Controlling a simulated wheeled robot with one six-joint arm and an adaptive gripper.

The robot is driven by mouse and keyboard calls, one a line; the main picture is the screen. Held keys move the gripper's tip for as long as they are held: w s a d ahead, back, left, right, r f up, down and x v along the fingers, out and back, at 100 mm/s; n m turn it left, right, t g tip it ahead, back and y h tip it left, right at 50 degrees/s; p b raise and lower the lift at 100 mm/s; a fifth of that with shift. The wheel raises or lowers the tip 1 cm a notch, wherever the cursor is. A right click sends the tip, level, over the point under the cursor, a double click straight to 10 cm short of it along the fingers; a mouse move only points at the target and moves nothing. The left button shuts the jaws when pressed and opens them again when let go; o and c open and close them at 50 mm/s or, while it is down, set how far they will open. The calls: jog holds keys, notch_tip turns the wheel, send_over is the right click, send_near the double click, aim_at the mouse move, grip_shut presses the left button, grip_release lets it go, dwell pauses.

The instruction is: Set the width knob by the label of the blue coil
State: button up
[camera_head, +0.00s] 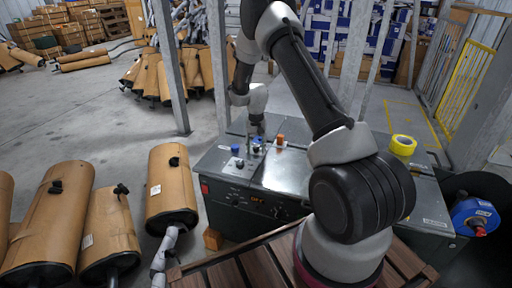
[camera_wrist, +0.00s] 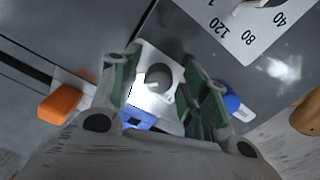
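The blue coil (camera_head: 470,214) sits at the far right of the head view in front of a black round part; its small white label is too small to read. My gripper (camera_head: 257,138) is low over the machine's top. In the wrist view my gripper (camera_wrist: 165,95) is open, its green-padded fingers on either side of a small round grey knob (camera_wrist: 158,76) on a white plate, with gaps visible. A second plate, a dial (camera_wrist: 245,28) marked 40, 80 and 120, is cut off at the top right. I cannot tell which is the width knob.
The grey machine (camera_head: 229,189) has a lit orange display on its front. Close to my fingers are an orange piece (camera_wrist: 60,103), a blue piece (camera_wrist: 136,117) and a blue knob (camera_wrist: 231,102). A yellow roll (camera_head: 402,145) lies on the machine. Brown mufflers (camera_head: 170,185) stand at left.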

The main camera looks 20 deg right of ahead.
aim_at(256, 147)
notch_tip(256, 147, up, 12)
dwell(0.6)
dwell(0.5)
jog(key=s+r+n+t, duration=0.1)
jog(key=s+r, duration=0.7)
jog(key=s, duration=0.5)
jog(key=s+a+r+n+t, duration=0.1)
jog(key=s+r+n+t, duration=0.1)
jog(key=s+r, duration=0.7)
jog(key=s+a+r+n+t, duration=0.1)
jog(key=s+r+n, duration=0.1)
jog(key=s+r, duration=0.7)
jog(key=shift+s+a+r, duration=0.15)
jog(key=shift+s+r, duration=0.1)
jog(key=shift+s, duration=3.8)
